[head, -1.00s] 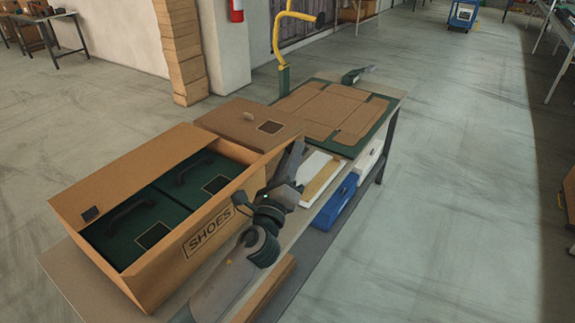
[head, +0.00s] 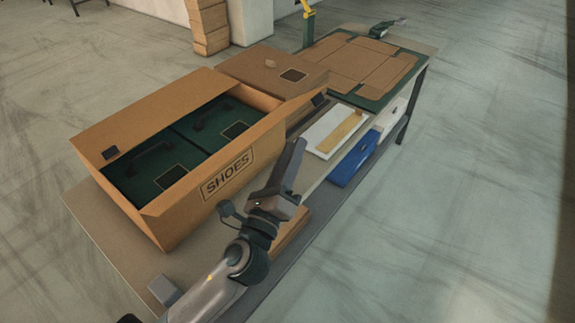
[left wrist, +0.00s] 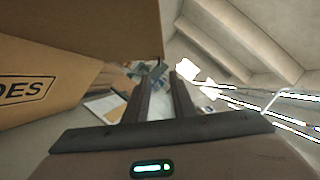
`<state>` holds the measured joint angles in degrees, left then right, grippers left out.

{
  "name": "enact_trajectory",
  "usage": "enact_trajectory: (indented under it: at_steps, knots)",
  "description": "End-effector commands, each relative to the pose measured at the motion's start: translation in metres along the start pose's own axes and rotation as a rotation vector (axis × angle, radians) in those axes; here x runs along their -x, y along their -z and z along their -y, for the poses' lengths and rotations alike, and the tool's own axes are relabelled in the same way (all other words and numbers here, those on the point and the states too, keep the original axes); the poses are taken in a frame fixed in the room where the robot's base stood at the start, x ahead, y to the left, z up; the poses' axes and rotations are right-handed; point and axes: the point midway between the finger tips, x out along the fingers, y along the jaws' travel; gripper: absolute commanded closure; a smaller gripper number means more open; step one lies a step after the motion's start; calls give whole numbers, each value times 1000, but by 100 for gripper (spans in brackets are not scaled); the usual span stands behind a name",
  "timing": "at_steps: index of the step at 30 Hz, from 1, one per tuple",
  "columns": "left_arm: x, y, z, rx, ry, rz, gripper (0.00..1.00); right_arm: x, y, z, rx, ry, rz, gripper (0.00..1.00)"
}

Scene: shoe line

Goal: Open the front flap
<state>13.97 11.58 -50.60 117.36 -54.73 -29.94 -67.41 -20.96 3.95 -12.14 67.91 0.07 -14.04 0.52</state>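A cardboard box (head: 166,225) marked SHOES stands on the table with its top open. Two dark green boxes (head: 150,172) lie inside. A cardboard strip (head: 215,160) runs along the top of the lettered side; I cannot tell its exact fold. A flap (head: 302,107) juts out at the right end. My left gripper (head: 297,158) is in front of the lettered side, near its right end, apart from the box. In the left wrist view its fingers (left wrist: 162,82) are apart with nothing between them. The lettered side (left wrist: 50,80) and a cardboard panel (left wrist: 90,25) show at left. My right gripper is out of view.
A closed cardboard box (head: 265,66) stands behind the open one. A flat cardboard blank (head: 350,62) lies on a green mat (head: 376,101) farther along. A white tray (head: 318,133) and a blue bin (head: 352,160) sit right of my gripper. Open floor lies to the right.

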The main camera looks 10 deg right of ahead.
Motion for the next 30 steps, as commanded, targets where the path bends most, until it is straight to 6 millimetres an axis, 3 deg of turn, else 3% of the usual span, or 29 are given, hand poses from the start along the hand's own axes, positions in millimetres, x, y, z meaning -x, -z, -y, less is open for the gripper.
enact_trajectory:
  at_steps: [3,9,30]
  knots:
    - [15,1,-1,0,-1,0,77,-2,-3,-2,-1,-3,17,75]
    - [26,0,0,-1,0,1,77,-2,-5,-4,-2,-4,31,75]
    - [26,0,0,0,0,0,77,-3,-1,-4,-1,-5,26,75]
